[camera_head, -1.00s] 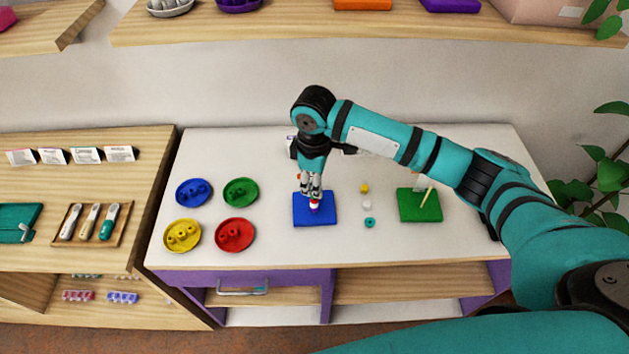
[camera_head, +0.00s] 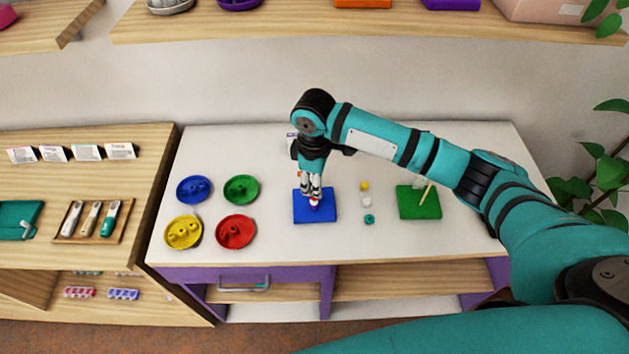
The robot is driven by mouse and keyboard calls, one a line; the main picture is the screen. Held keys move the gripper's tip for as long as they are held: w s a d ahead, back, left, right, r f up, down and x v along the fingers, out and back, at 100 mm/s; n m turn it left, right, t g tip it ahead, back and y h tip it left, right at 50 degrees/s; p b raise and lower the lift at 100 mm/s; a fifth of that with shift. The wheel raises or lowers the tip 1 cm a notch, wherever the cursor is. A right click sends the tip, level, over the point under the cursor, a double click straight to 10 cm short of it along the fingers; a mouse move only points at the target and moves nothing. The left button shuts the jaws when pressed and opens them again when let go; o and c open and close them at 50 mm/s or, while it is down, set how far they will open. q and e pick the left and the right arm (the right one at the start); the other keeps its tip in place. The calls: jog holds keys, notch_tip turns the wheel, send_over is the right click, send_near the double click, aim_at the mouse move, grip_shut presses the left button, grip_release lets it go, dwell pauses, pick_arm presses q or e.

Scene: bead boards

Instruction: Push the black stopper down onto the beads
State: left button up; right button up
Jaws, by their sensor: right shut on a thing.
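A blue board (camera_head: 326,211) lies on the white table, with a short upright stack of small beads (camera_head: 314,203) near its middle, showing red and white. My right gripper (camera_head: 312,191) points down just above this stack. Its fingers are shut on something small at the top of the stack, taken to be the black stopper. The stopper itself is too small and too hidden by the fingers to make out. My left gripper is not in view.
Blue, green, yellow and red dishes (camera_head: 250,244) stand to the left. Loose yellow, white and teal beads (camera_head: 369,219) lie right of the board. A green board (camera_head: 420,209) with a light stick is further right. The front table strip is clear.

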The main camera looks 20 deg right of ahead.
jog(key=o, duration=0.8)
jog(key=shift+o, duration=0.2)
notch_tip(320, 180, up, 12)
dwell(0.4)
